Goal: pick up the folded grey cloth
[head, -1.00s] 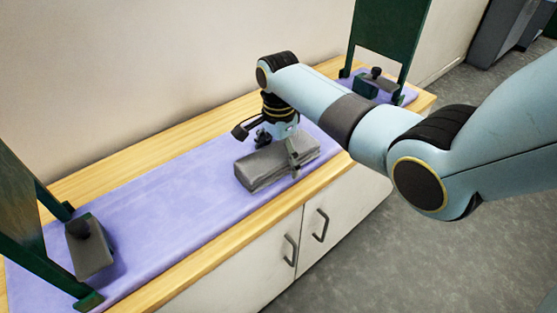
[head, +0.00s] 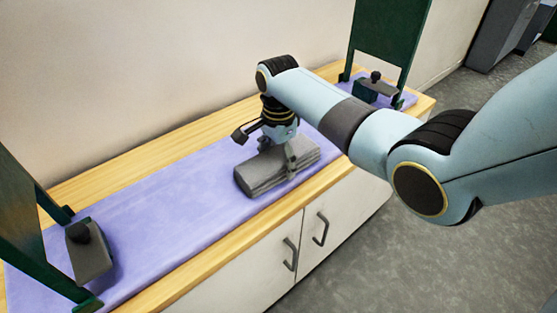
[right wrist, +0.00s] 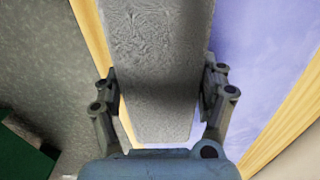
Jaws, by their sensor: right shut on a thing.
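The folded grey cloth (head: 262,174) lies on the purple mat as a flat, layered block near the counter's front edge. It fills the middle of the right wrist view (right wrist: 160,60). My right gripper (head: 278,154) points down over the cloth in the head view. In the right wrist view, its two fingers (right wrist: 160,92) stand on either side of the cloth, shut on it across its width. The far finger is mostly hidden in the head view. My left gripper is not in view.
The purple mat (head: 150,220) covers a wooden counter (head: 190,277) against a wall. Green frames stand at the left (head: 22,205) and far right (head: 385,35), each beside a grey block with a dark knob. Cabinet doors with handles (head: 320,228) are below. The mat left of the cloth is clear.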

